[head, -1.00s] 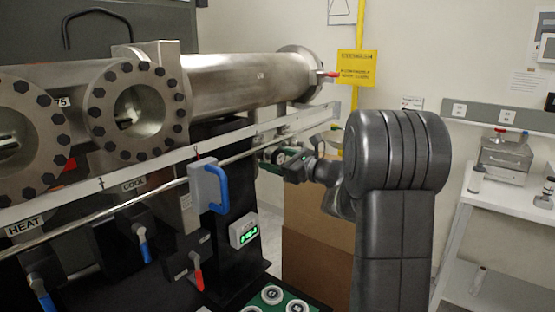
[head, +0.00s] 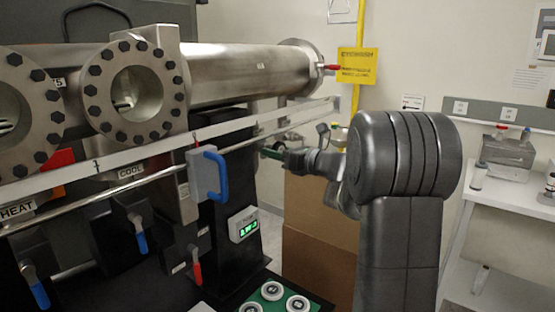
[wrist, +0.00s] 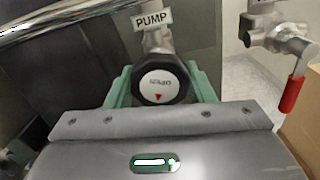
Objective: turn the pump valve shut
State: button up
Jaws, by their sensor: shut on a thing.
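The pump valve (wrist: 160,80) is a round dark knob with a white face, under a PUMP label (wrist: 152,20) in the wrist view. Its face carries lettering that looks like OPEN, turned over, and a small red arrowhead near the lower edge. My gripper (wrist: 157,92) has one green finger at each side of the knob and is shut on it. In the head view my gripper (head: 274,153) reaches left behind the rail, beside the dark column. The knob cannot be made out clearly there.
A long rail (head: 150,155) crosses in front of the column. A metal valve with a red handle (wrist: 291,94) is right of the knob. A blue handle (head: 217,175) and a cardboard box (head: 315,235) stand nearby. A white table (head: 515,200) is at right.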

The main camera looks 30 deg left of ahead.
jog(key=m+b, duration=0.1)
jog(key=m, duration=0.2)
jog(key=shift+m, duration=0.4)
jog(key=m, duration=0.3)
jog(key=shift+s+m, duration=0.15)
jog(key=shift+m, duration=0.15)
jog(key=m+p, duration=0.1)
jog(key=m, duration=0.2)
jog(key=shift+r+m, duration=0.15)
jog(key=shift+m, duration=0.25)
jog(key=m+p, duration=0.2)
jog(key=m, duration=0.2)
jog(key=shift+r, duration=0.15)
jog(key=m+p, duration=0.2)
jog(key=m, duration=0.2)
jog(key=shift+r+p, duration=0.1)
jog(key=shift+p, duration=0.2)
jog(key=m+p, duration=0.3)
jog(key=m, duration=0.1)
jog(key=shift+m, duration=0.3)
jog(key=m+p, duration=0.3)
jog(key=m, duration=0.1)
jog(key=shift+m+p, duration=1.3)
jog(key=shift+m, duration=0.8)
